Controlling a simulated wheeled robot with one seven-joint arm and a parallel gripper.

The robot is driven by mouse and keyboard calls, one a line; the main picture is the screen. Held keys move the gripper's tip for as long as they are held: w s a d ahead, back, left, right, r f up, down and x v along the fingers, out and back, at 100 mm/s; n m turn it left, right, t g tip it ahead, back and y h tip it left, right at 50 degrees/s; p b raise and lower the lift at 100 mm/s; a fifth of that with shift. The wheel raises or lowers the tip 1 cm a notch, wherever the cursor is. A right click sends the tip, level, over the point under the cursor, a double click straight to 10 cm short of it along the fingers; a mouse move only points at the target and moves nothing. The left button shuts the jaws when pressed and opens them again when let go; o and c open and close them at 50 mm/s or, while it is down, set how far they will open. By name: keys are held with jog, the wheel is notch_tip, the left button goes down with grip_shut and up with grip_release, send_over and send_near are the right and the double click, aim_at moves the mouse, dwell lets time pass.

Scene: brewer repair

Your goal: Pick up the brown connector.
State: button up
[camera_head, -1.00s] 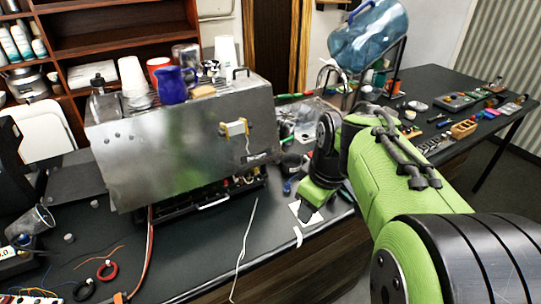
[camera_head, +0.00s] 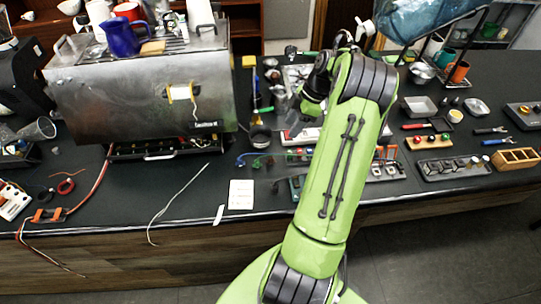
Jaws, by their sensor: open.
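I cannot make out a brown connector for certain. A small orange-brown piece (camera_head: 48,215) lies at the table's front left edge, with a red wire running up from it toward the metal brewer (camera_head: 130,92) and thin wires hanging over the edge. It is too small to tell whether it is the connector. My arm reaches up through the middle of the head view, over the table right of the brewer. Its dark wrist joint shows near the table's middle.
A blue pitcher (camera_head: 121,37) and cups stand on the brewer. A white card (camera_head: 241,194) and a loose white cable (camera_head: 176,202) lie in front. Red and black rings lie at left. Trays, pliers and a wooden box (camera_head: 515,158) crowd the right. The front middle has free room.

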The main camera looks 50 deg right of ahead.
send_near(270, 157)
jog(key=p+x, duration=0.1)
jog(key=x, duration=0.7)
jog(key=shift+f, duration=0.25)
grip_shut()
